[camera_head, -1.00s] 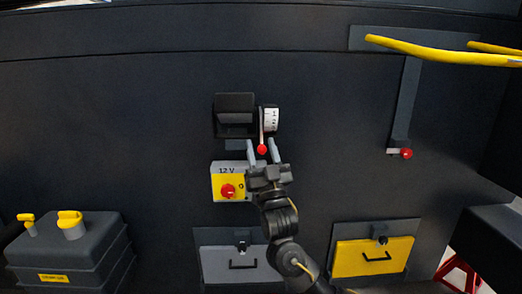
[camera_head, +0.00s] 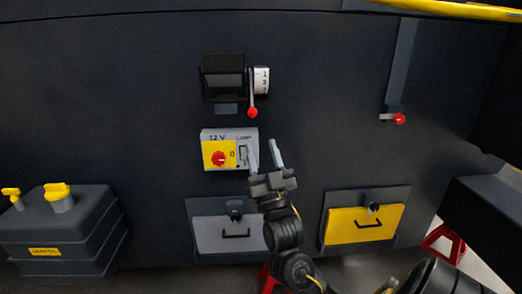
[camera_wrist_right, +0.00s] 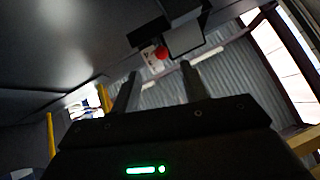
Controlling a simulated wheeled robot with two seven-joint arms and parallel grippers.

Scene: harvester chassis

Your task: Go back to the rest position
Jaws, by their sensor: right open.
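My right gripper (camera_head: 263,150) is open and empty in the head view, fingers pointing up. Its fingertips are just right of the 12 V box (camera_head: 246,134) and below the red-knobbed lever (camera_head: 252,112), with a gap to the knob. I cannot tell how far they stand from the wall. The lever hangs down beside a white numbered scale (camera_head: 261,79) on a black housing (camera_head: 222,78). In the right wrist view the open fingers (camera_wrist_right: 159,72) have nothing between them, and a red knob (camera_wrist_right: 161,53) shows beyond them. My left gripper is not in view.
The dark chassis wall (camera_head: 320,80) fills the background. A grey hatch (camera_head: 215,240) and a yellow hatch (camera_head: 350,232) sit low on it. A dark tank (camera_head: 65,225) stands at left. Another red-knobbed lever (camera_head: 398,118) is at right, below a yellow rail (camera_head: 450,8).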

